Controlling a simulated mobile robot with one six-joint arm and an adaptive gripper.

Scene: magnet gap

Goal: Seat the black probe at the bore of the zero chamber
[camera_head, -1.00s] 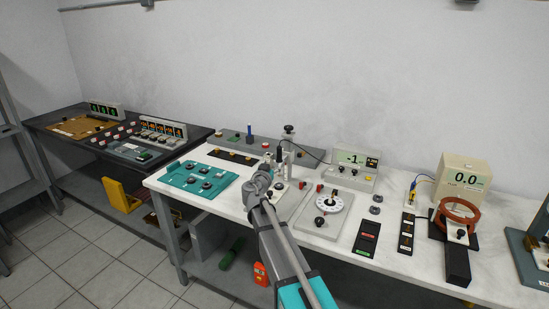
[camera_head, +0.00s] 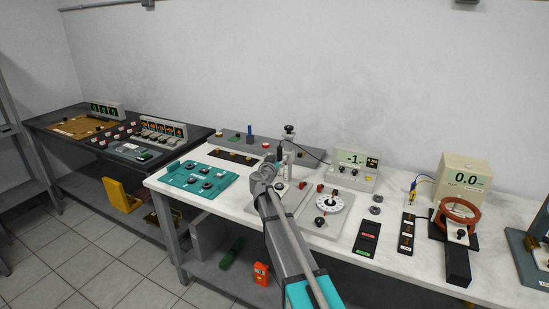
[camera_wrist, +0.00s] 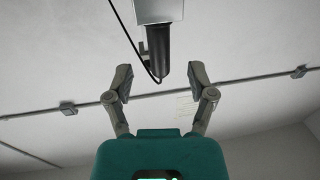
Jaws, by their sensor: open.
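The black probe (camera_wrist: 159,52) is a dark cylinder with a thin cable. In the wrist view it hangs below a pale grey block (camera_wrist: 158,10). My gripper (camera_wrist: 160,76) is open. Its two fingers are spread to the left and right of the probe's lower end, with a visible gap on each side. In the head view my gripper end is small beside the metal post stand (camera_head: 289,147), and the probe (camera_head: 280,152) shows as a small dark shape there. I cannot tell which part is the zero chamber, and its bore is not visible.
A grey meter (camera_head: 352,168) reading -1 stands to the right, with a cable toward the stand. A white dial plate (camera_head: 328,204) lies to the right of my arm. A teal plate (camera_head: 200,178) lies to the left. A grey panel (camera_head: 235,142) runs behind.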

